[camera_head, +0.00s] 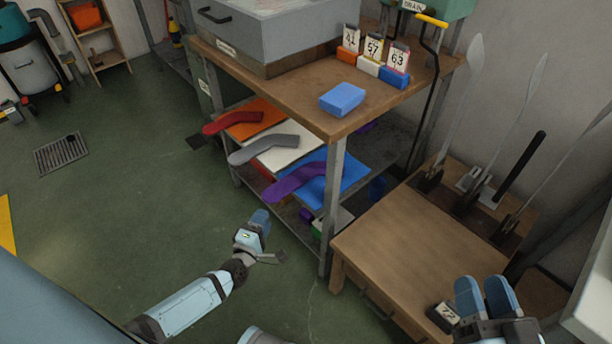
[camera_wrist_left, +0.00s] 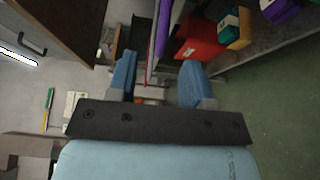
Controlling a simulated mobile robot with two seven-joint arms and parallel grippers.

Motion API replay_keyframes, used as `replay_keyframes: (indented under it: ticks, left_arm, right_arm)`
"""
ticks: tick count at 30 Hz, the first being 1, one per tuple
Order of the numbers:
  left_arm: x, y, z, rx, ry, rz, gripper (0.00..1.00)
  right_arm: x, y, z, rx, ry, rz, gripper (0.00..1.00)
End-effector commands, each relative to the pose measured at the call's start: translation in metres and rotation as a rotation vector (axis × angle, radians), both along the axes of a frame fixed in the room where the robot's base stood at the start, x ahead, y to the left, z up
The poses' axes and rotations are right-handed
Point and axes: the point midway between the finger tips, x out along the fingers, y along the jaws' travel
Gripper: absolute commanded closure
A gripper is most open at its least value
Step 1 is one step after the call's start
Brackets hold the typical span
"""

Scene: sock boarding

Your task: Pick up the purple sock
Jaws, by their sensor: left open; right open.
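The purple sock (camera_head: 296,181) lies on a blue sheet (camera_head: 335,188) on the middle shelf of the workbench, its end over the shelf's front edge. My left gripper (camera_head: 264,232) is below and to the left of it in the head view, in front of the shelf and apart from the sock. In the left wrist view the left gripper's (camera_wrist_left: 158,82) two blue fingers stand apart with nothing held. My right gripper (camera_head: 485,290) is open and empty near the wooden table's front right corner.
A grey sock (camera_head: 262,149) and a red sock (camera_head: 232,122) lie left of the purple one. A bench post (camera_head: 333,205) stands just right of it. A wooden table (camera_head: 400,235) with upright boards (camera_head: 459,105) is at right.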

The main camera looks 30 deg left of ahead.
Motion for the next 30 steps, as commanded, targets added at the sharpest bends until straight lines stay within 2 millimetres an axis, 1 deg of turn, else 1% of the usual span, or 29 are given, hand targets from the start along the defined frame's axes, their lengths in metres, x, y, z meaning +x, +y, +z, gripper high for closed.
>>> replay_keyframes:
  ticks: [1,3,6,11,13,18,21,24,30]
  left_arm:
    - [0.012,0.001,-0.002,-0.001,-0.003,0.000,0.54]
    - [0.024,0.002,-0.002,0.000,-0.003,0.000,0.54]
    - [0.037,0.004,-0.001,0.001,-0.001,-0.001,0.54]
    - [0.047,0.005,-0.001,0.000,-0.001,-0.001,0.54]
    - [0.053,0.008,-0.004,0.001,-0.001,-0.001,0.54]
    - [0.078,0.017,-0.010,0.001,-0.002,-0.001,0.54]
    - [0.090,0.018,-0.007,0.001,-0.001,-0.002,0.54]
    - [0.096,0.018,-0.006,0.001,0.000,-0.002,0.54]
    - [0.096,0.018,-0.006,0.002,0.001,-0.002,0.54]
  right_arm:
    - [0.000,0.000,-0.006,-0.004,0.007,0.003,0.57]
    - [0.001,0.001,-0.010,-0.011,0.021,0.007,0.57]
    - [0.001,0.001,-0.014,-0.019,0.034,0.012,0.57]
    - [0.001,0.001,-0.018,-0.025,0.046,0.016,0.57]
    - [0.001,0.002,-0.023,-0.030,0.054,0.019,0.57]
    - [0.001,0.003,-0.045,-0.062,0.114,0.040,0.57]
    - [0.001,0.004,-0.049,-0.072,0.130,0.046,0.57]
    - [0.001,0.004,-0.051,-0.077,0.137,0.049,0.57]
    - [0.001,0.004,-0.050,-0.078,0.139,0.049,0.57]
